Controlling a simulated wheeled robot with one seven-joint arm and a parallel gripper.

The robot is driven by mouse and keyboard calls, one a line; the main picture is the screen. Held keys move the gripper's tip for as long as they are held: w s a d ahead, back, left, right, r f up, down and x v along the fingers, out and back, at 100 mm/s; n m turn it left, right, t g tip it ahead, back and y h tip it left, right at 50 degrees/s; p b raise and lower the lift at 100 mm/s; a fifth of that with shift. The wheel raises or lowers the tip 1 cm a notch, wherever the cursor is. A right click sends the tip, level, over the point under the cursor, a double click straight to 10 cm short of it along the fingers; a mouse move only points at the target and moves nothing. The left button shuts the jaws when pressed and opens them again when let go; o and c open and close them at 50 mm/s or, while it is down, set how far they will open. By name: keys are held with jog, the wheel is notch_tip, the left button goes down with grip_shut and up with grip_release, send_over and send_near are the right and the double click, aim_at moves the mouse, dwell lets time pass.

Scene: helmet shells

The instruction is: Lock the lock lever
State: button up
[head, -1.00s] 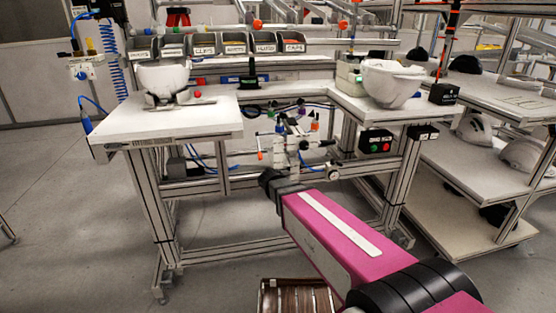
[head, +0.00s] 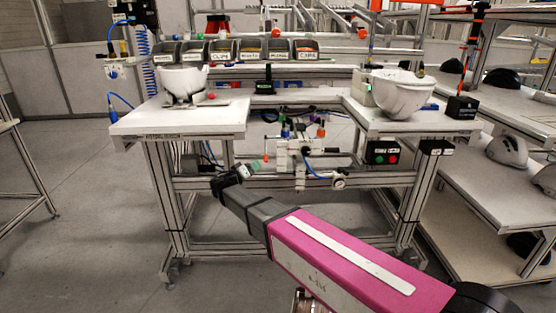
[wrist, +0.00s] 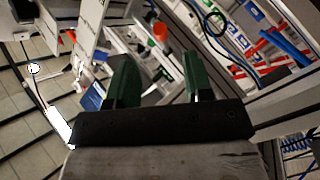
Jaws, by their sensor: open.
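My gripper (head: 250,169) is in front of the workbench, below the level of its left top, near a fixture with coloured knobs (head: 290,145). In the wrist view its two green fingers (wrist: 156,68) are apart with nothing between them. A small red knob (head: 211,96) sits beside the white helmet shell (head: 184,82) in its holder on the left bench top (head: 170,120). It may be the lock lever's end, but I cannot tell. A blurred orange-red piece (wrist: 160,32) shows beyond the fingers in the wrist view.
Another white helmet shell (head: 402,94) stands on the right bench part. A black button box (head: 382,153) hangs below it. Labelled part bins (head: 222,50) line the back. A shelf rack (head: 500,180) is at the right. The floor at the left is open.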

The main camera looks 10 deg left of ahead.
jog(key=x, duration=1)
jog(key=shift+w, duration=0.35)
jog(key=shift+r, duration=0.1)
grip_shut()
